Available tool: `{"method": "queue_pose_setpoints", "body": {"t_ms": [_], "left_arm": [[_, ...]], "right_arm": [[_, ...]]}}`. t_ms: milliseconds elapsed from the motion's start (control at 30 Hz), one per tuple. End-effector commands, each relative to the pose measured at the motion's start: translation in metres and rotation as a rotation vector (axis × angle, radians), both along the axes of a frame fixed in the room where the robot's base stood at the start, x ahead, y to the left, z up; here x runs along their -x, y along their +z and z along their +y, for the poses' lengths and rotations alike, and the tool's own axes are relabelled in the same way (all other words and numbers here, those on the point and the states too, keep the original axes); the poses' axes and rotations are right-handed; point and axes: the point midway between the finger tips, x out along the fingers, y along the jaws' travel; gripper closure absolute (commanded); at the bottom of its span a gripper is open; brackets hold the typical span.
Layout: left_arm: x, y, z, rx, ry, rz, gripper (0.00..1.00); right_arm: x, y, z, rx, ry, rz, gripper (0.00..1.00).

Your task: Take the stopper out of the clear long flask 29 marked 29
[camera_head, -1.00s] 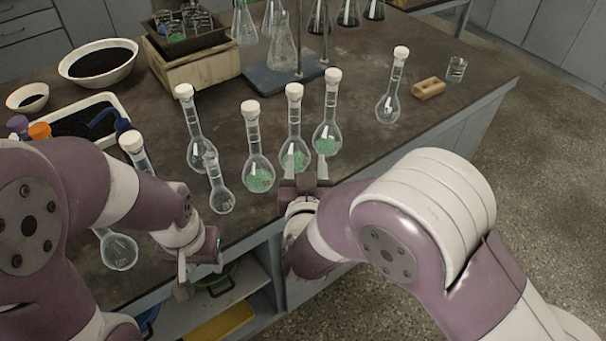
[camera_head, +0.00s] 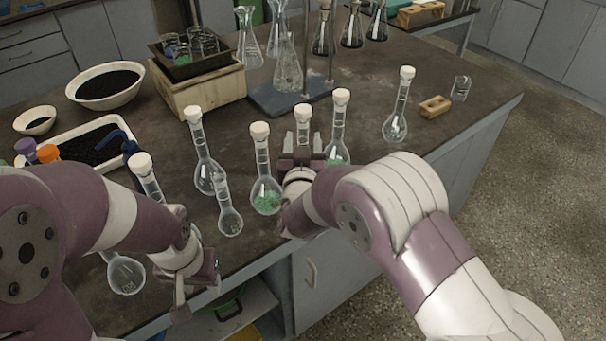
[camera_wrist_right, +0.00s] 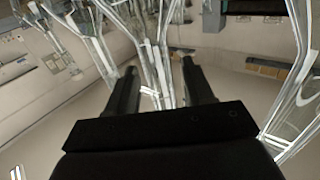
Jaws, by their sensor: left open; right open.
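Several clear long-necked flasks with white stoppers stand on the dark bench; I cannot read a 29 on any. My right gripper (camera_head: 303,142) is open, with its fingers on either side of the neck of one flask, below its white stopper (camera_head: 303,112). The gripper hides that flask's body. In the right wrist view a glass neck (camera_wrist_right: 160,75) shows between the two spread fingers (camera_wrist_right: 160,68). Stoppered flasks stand close on its left (camera_head: 266,194) and right (camera_head: 340,125). My left gripper (camera_head: 198,286) is open and empty near the bench's front edge.
A small unstoppered flask (camera_head: 229,220) and another stoppered flask (camera_head: 205,172) stand to the left. A lone stoppered flask (camera_head: 396,127) and a wooden block (camera_head: 435,106) are at the right. A wooden box (camera_head: 199,92) and stand base (camera_head: 276,101) lie behind.

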Motion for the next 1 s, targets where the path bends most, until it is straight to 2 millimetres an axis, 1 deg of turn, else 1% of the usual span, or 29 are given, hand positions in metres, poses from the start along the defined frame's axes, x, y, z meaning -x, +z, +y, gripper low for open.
{"method": "queue_pose_setpoints", "body": {"t_ms": [33,67,100,167,467,567,633,767,900,1000], "left_arm": [[0.0,0.0,0.0,0.0,0.0,0.0,0.57],[0.0,0.0,0.0,0.0,0.0,0.0,0.57],[0.0,0.0,0.0,0.0,0.0,0.0,0.57],[0.0,0.0,0.0,0.0,0.0,0.0,0.57],[0.0,0.0,0.0,0.0,0.0,0.0,0.57],[0.0,0.001,0.0,0.0,0.0,0.0,0.57],[0.0,0.003,0.0,0.0,0.0,0.0,0.57],[0.0,0.008,0.0,0.0,0.0,0.0,0.57],[0.0,0.015,0.0,0.0,0.0,0.0,0.57],[0.0,0.02,0.0,0.0,0.0,0.0,0.57]], "right_arm": [[0.0,0.0,0.0,0.0,0.0,0.0,0.58],[0.0,0.0,0.0,0.0,0.0,0.0,0.68],[0.0,0.0,0.0,0.0,0.0,0.0,0.81],[0.0,0.0,0.0,0.0,0.0,0.0,1.0],[0.0,0.001,0.0,-0.001,0.0,-0.001,1.0],[0.0,0.007,0.0,-0.002,0.0,-0.001,1.0],[0.0,0.017,0.0,-0.004,-0.001,-0.003,1.0],[0.0,0.049,0.0,-0.005,0.0,-0.006,1.0],[0.0,0.096,0.0,-0.005,0.0,-0.006,1.0],[0.0,0.126,0.0,-0.004,-0.001,-0.005,1.0]]}}
